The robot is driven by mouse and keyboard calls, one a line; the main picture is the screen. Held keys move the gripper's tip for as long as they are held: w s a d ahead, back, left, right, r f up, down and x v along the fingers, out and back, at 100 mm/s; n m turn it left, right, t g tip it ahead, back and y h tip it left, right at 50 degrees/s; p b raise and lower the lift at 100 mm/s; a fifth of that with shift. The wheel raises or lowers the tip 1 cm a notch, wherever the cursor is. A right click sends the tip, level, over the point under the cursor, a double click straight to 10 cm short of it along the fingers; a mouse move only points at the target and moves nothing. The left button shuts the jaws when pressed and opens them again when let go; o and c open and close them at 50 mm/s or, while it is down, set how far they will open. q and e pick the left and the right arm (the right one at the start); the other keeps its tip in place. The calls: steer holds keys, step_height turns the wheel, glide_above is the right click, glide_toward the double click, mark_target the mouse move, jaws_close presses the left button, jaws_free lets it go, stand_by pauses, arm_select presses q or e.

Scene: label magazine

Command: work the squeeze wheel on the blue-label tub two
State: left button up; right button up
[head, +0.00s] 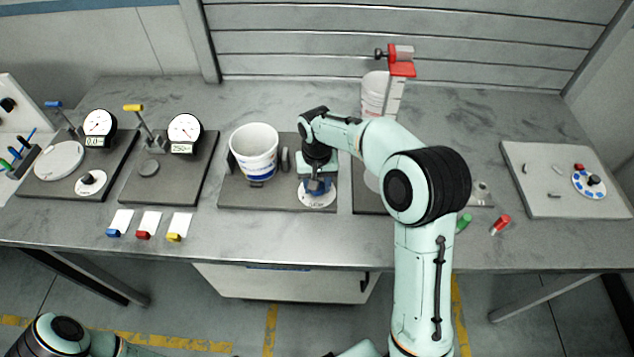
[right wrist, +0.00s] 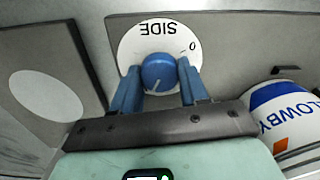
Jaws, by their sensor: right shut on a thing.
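The white tub with a blue label (head: 254,150) stands upright on a dark grey base plate (head: 233,197). Its label also shows at the right of the right wrist view (right wrist: 285,108). The squeeze wheel, a blue knob (right wrist: 158,72), sits on a white dial (right wrist: 130,45) marked "SIDE" and "0". My right gripper (right wrist: 160,88) is shut on the knob, with one blue finger on each side. In the head view my right gripper (head: 317,186) hides most of the knob above the dial (head: 318,203). My left gripper is out of view.
Two dial-gauge stations (head: 98,123) (head: 185,130) stand to the left. Labels with blue, red and yellow ends (head: 148,225) lie at the front. Another white tub (head: 375,92) beside a red-topped stand is partly behind my right arm. A grey board (head: 560,200) lies far right.

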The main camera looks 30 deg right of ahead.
steer(key=shift+m, duration=0.5)
steer(key=o, duration=1.1)
steer(key=shift+c, duration=0.2)
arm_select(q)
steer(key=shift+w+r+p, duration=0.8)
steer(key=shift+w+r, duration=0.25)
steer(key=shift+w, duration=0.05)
arm_select(e)
step_height(320, 180, up, 13)
steer(key=shift+r, duration=0.2)
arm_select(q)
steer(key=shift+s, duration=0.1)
arm_select(e)
steer(key=shift+f, duration=0.1)
